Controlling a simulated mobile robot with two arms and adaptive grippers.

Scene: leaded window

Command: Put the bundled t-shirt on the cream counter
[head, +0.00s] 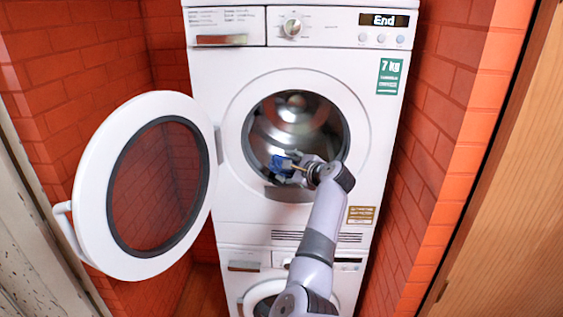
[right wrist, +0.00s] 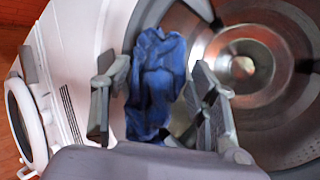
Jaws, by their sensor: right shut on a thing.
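A bundled blue t-shirt (head: 281,166) is at the lower part of the upper machine's round door opening. In the right wrist view the t-shirt (right wrist: 155,85) is crumpled and stands upright between the two fingers. My right gripper (head: 293,167) reaches into the opening from the lower right and is shut on the t-shirt. Its fingers also show in the right wrist view (right wrist: 160,92), one on each side of the cloth. My left gripper is in neither view. The cream counter is not in view.
The upper white machine (head: 230,90) has a shiny steel drum (head: 293,115) and a display reading "End". Its round door (head: 90,190) stands wide open at the left. Another white machine (head: 240,285) is below. Red brick walls (head: 425,150) closely flank the machines.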

